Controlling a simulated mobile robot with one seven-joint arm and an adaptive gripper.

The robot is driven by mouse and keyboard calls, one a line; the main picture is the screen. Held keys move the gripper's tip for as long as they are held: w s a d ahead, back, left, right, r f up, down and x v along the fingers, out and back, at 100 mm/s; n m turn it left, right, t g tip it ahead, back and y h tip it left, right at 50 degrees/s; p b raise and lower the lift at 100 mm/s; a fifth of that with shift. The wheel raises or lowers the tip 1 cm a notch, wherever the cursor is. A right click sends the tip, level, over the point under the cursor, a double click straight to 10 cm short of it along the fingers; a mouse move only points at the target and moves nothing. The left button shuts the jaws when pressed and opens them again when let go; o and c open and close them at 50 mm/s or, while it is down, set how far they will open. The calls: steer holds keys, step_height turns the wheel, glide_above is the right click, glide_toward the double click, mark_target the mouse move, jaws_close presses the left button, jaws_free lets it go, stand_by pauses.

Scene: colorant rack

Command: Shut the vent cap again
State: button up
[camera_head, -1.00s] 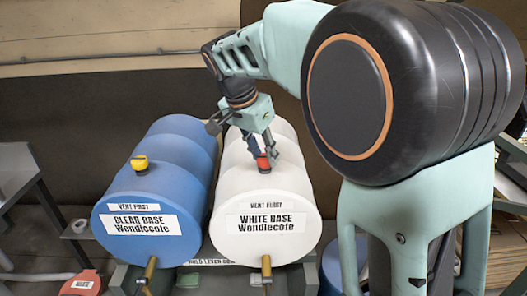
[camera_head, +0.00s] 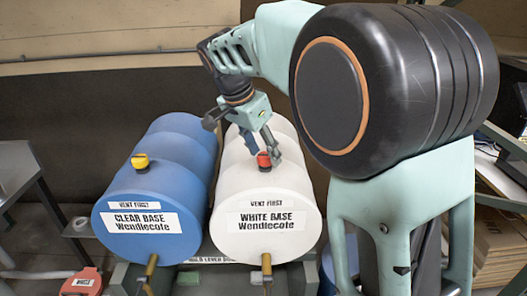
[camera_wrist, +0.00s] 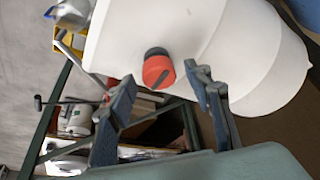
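The white drum (camera_head: 262,190), labelled WHITE BASE, lies on its side with a red vent cap (camera_head: 264,160) on top near its front end. In the wrist view the red cap (camera_wrist: 158,72) sits on a black base and has a dark mark on its face. My gripper (camera_head: 272,155) is close to the cap, just right of and behind it in the head view. In the wrist view its fingers are apart, with the cap just beyond and between the tips (camera_wrist: 159,76). I cannot tell if the fingers touch the cap.
A blue drum (camera_head: 150,205), labelled CLEAR BASE, lies to the left with a yellow cap (camera_head: 140,162) on top. Brass taps (camera_head: 151,264) show at the drum fronts. A red tagged object (camera_head: 82,282) is at the lower left. Open space lies above the drums.

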steer(key=v, duration=1.2)
steer(key=shift+d, duration=0.1)
